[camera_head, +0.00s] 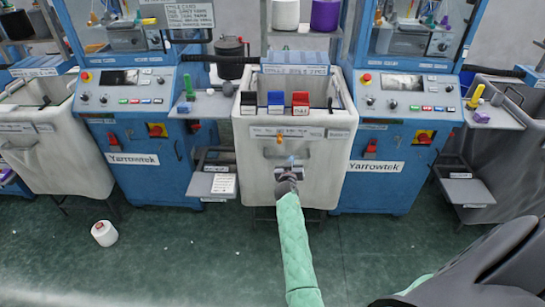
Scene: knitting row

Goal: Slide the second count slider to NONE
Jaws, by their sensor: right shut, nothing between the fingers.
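The front of a white bin (235,160) stands in the middle between two blue machines. On its front is a pale label strip (312,133) with a small orange piece (279,139) below it. My right gripper (289,168), on a green-sleeved arm, is shut and empty in front of the bin, below the orange piece. Contact with the bin cannot be told. My left gripper is not in view.
Blue Yarrowtek machines (140,172) and (372,182) flank the bin closely. A small grey shelf (212,183) juts out at its left. A white yarn cone (104,233) lies on the green floor at left. The floor in front is otherwise mostly clear.

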